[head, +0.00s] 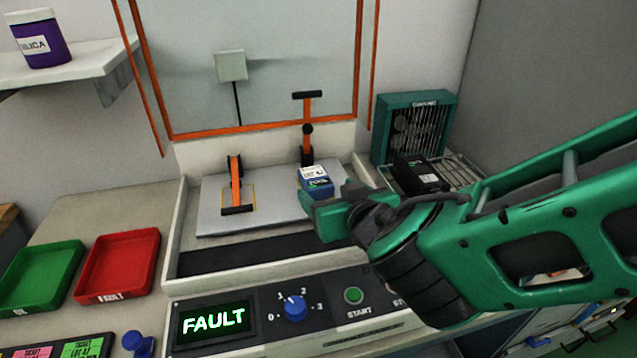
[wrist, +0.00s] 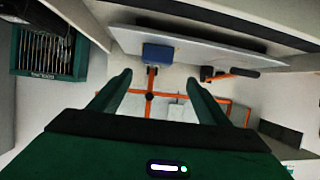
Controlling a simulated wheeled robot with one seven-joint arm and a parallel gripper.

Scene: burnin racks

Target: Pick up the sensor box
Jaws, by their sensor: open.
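A small blue box with a white label on top (head: 316,182), which looks like the sensor box, sits on the right part of a grey plate (head: 275,215). It also shows in the wrist view (wrist: 158,53), ahead of and roughly between my fingertips. My gripper (head: 325,215) is open and empty, just in front of the blue box in the head view and apart from it in the wrist view (wrist: 160,79). An orange clamp (head: 308,130) stands upright behind the box. A black box with a label (head: 420,175) lies on a rack at the right.
A teal fan unit (head: 412,125) is at the back right. The front panel (head: 290,310) has a display reading FAULT. A red tray (head: 117,265) and a green tray (head: 42,275) lie at the left.

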